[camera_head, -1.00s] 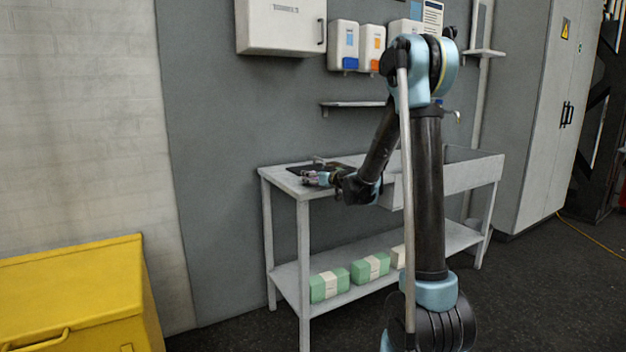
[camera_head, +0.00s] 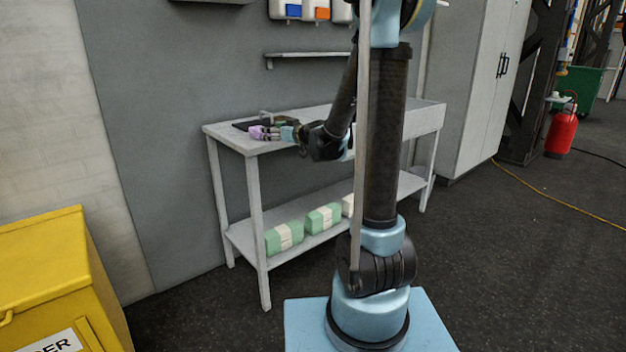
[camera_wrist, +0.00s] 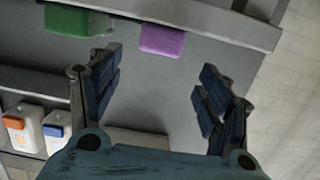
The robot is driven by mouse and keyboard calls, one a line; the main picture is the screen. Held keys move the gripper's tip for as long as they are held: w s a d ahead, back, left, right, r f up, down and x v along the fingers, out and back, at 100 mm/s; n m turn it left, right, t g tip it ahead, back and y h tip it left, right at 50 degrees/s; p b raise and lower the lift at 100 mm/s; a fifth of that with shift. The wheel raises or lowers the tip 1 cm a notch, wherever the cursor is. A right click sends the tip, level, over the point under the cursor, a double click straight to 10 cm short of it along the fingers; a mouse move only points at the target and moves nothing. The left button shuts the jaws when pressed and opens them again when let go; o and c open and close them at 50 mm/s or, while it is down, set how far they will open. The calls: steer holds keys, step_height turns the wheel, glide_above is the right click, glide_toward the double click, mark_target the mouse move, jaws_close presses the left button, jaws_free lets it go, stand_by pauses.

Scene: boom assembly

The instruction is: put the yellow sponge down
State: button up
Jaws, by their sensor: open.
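I see no yellow sponge in either current view. My gripper (camera_wrist: 158,66) is open in the wrist view, its dark blue fingers spread with nothing between them. A purple block (camera_wrist: 162,41) lies beyond the fingertips, and a green block (camera_wrist: 78,21) is to its left. In the head view my gripper (camera_head: 277,133) is small, at the left end of the grey bench (camera_head: 226,129). The purple block (camera_head: 257,133) shows close by it; whether they touch I cannot tell.
Green-and-white boxes (camera_head: 284,238) stand on the bench's lower shelf. A wall shelf (camera_head: 310,54) and dispensers (camera_head: 293,10) are above the bench. A yellow bin (camera_head: 50,260) is at the left, a grey cabinet (camera_head: 480,80) at the right. Dark floor is open at the right.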

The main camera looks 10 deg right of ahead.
steer(key=s+d+f+m+g+h, duration=0.2)
steer(key=s+d+f, duration=0.3)
steer(key=s, duration=0.9)
steer(key=s+d+f+m+g+h, duration=0.2)
steer(key=s+d+f+g+h, duration=0.2)
steer(key=s+d, duration=0.4)
steer(key=s+d+f+m+g+h, duration=0.2)
steer(key=s+d+f+g, duration=0.3)
steer(key=s, duration=1.6)
step_height(320, 180, down, 3)
steer(key=d+h, duration=0.1)
steer(key=d, duration=0.1)
steer(key=shift+d+m, duration=0.3)
steer(key=shift+d, duration=0.05)
